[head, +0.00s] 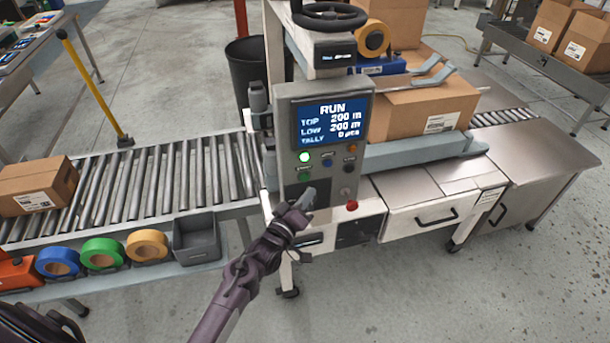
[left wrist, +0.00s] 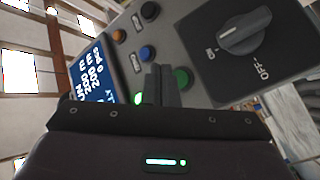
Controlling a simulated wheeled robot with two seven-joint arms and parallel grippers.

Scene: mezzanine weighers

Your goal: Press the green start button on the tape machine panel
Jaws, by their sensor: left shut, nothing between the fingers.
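The tape machine panel (head: 323,115) stands upright in the middle of the head view. Its screen (head: 331,121) reads RUN, TOP 200 m, LOW 200 m and TALLY 0 pcs. The green start button (head: 304,177) is low on the panel's left, below a lit green lamp (head: 304,157). My left gripper (head: 307,194) is shut and empty, just below the button in the head view. In the left wrist view, its fingers (left wrist: 161,80) overlap the edge of the green button (left wrist: 182,78). I cannot tell whether they touch it. My right gripper is out of view.
A blue button (left wrist: 148,54), an orange button (left wrist: 119,36) and a rotary switch (left wrist: 245,35) are close by. A red knob (head: 351,206) sits below the panel. A roller conveyor (head: 150,180) with a carton (head: 38,186) lies left; another carton (head: 415,108) is inside the machine.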

